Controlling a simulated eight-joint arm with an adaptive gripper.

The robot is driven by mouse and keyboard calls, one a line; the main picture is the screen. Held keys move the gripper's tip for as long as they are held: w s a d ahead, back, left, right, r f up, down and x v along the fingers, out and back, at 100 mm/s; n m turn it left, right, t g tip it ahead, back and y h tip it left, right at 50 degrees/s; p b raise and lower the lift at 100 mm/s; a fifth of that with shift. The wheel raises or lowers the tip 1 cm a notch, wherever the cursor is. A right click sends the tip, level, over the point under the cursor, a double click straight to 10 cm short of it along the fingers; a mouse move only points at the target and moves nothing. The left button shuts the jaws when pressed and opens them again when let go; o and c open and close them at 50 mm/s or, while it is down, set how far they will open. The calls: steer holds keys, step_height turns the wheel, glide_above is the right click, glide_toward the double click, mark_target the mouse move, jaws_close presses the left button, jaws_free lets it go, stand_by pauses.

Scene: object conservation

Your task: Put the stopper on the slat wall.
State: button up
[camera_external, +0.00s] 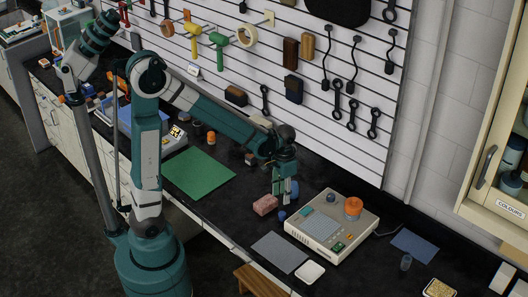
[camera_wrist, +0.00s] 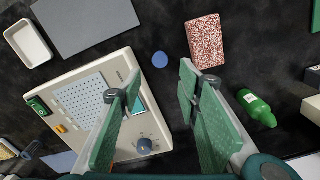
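A small blue round piece (camera_external: 282,215), which may be the stopper, lies on the dark bench beside the pink speckled block. In the wrist view it shows as a blue disc (camera_wrist: 160,60) just beyond the fingertips, between their lines. My gripper (camera_external: 281,198) points down above the bench near it. The wrist view shows the green fingers (camera_wrist: 160,85) wide apart with nothing between them. The white slat wall (camera_external: 222,93) stands behind the bench, with hooks, tapes, brushes and dark tools hanging on it.
The speckled block (camera_wrist: 205,40) is close to the blue piece. A beige instrument (camera_external: 331,225) with an orange round part on top stands right of my gripper. A green bottle (camera_wrist: 256,107) lies on the bench. A grey mat (camera_external: 278,252) and white tray (camera_external: 310,271) lie in front.

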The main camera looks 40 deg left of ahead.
steer(key=s+a+r+n+t, duration=0.2)
steer(key=s+a+r+t, duration=0.1)
steer(key=s+a+r, duration=0.4)
steer(key=s+a+r+n+t, duration=0.2)
steer(key=s+a+r+t, duration=0.2)
steer(key=a+r, duration=0.5)
steer(key=s+a, duration=0.2)
steer(key=shift+s+a, duration=0.2)
steer(key=shift+s, duration=0.2)
stand_by(0.5)
